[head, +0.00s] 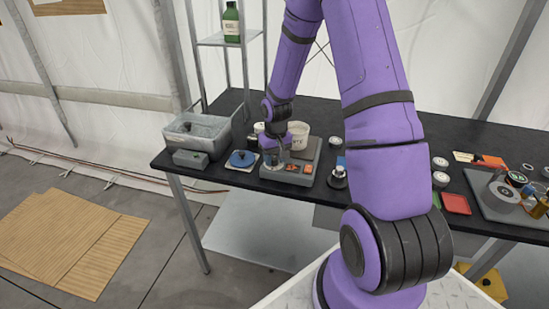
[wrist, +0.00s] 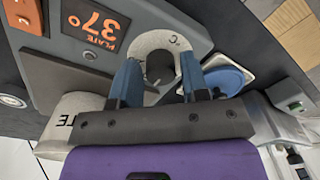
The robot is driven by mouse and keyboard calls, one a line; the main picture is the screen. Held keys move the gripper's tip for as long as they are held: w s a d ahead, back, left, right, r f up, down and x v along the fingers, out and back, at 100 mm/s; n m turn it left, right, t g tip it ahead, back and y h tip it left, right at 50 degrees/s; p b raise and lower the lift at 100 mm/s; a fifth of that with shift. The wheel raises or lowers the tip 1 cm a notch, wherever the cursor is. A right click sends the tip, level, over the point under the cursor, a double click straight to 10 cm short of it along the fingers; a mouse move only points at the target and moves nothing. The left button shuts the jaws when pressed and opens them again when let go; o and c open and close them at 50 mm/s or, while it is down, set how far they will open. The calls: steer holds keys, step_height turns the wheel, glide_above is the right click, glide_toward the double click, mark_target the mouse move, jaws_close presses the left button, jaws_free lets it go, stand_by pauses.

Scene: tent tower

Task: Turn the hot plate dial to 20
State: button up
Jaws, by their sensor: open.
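The hot plate (head: 291,176) is a grey box with a dark top near the front edge of the black table. It also shows in the wrist view (wrist: 195,38), where its orange display (wrist: 92,22) reads 37° with PLATE beside it. The dial has a pale ring (wrist: 144,42) marked °C around a dark middle. My gripper (wrist: 160,68) is open, its two blue fingers on either side of the dial's middle. Whether they touch it I cannot tell. In the head view my gripper (head: 275,157) is over the hot plate's left part and partly hides the dial.
A white tub (head: 299,130) stands behind the hot plate and a grey bin (head: 202,128) at the left. A blue disc (head: 241,158) on a pale square lies close to the left. A black-based item (head: 338,180) stands close to the right. A shelf (head: 229,41) rises behind.

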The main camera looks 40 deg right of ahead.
steer(key=shift+f, duration=0.1)
steer(key=c, duration=0.6)
steer(key=shift+c, duration=0.2)
steer(key=shift+n, duration=0.3)
steer(key=n, duration=0.5)
steer(key=shift+n, duration=0.3)
steer(key=n, duration=0.5)
steer(key=shift+w+d+n, duration=0.1)
steer(key=shift+n, duration=0.2)
steer(key=o, duration=0.6)
